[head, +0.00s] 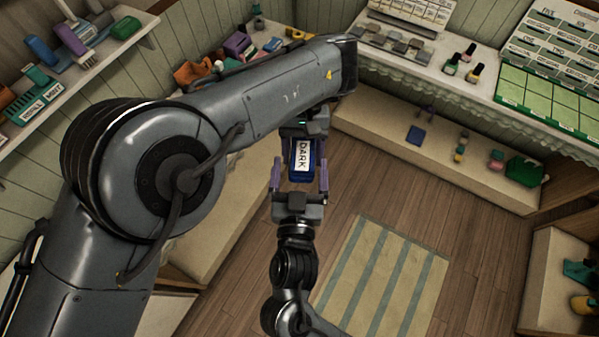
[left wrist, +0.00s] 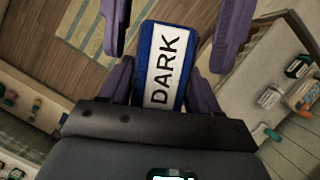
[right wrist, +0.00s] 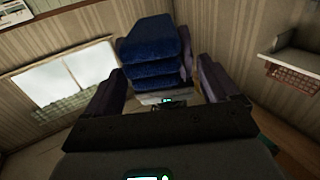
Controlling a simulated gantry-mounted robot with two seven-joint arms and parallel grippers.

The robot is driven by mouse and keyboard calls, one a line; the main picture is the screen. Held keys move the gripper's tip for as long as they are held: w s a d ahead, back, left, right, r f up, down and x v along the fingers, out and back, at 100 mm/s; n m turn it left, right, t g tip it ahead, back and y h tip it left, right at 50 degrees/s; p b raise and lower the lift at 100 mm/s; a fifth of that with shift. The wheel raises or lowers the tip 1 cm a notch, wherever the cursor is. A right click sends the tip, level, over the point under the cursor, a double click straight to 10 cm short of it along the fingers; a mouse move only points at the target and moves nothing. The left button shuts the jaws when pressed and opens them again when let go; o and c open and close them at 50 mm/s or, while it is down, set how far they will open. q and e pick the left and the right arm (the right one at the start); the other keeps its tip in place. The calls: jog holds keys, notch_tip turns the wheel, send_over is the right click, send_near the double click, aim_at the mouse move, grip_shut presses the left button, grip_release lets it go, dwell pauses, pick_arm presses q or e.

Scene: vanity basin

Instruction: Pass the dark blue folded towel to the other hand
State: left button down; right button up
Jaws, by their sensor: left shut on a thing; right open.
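The dark blue folded towel (head: 303,174) has a white label reading DARK. It is held in the air near the middle of the head view. My left gripper (head: 304,142) is above it, pointing down and shut on its upper end. My right gripper (head: 300,174) comes from below, open, with a finger on each side of the towel's lower end. In the left wrist view the towel (left wrist: 175,38) lies between the purple fingers, label showing. In the right wrist view its folded layers (right wrist: 152,50) show ahead, between the open fingers. Whether those fingers touch it I cannot tell.
A low shelf (head: 385,150) behind bears a flat dark blue item (head: 415,135) and a green box (head: 526,170). A counter with bottles (head: 452,65) is above it. A striped mat (head: 385,280) lies on the wooden floor. My left arm covers much of the left side.

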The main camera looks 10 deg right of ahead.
jog(key=c, duration=1.1)
pick_arm(q)
jog(key=shift+c, duration=0.8)
grip_release()
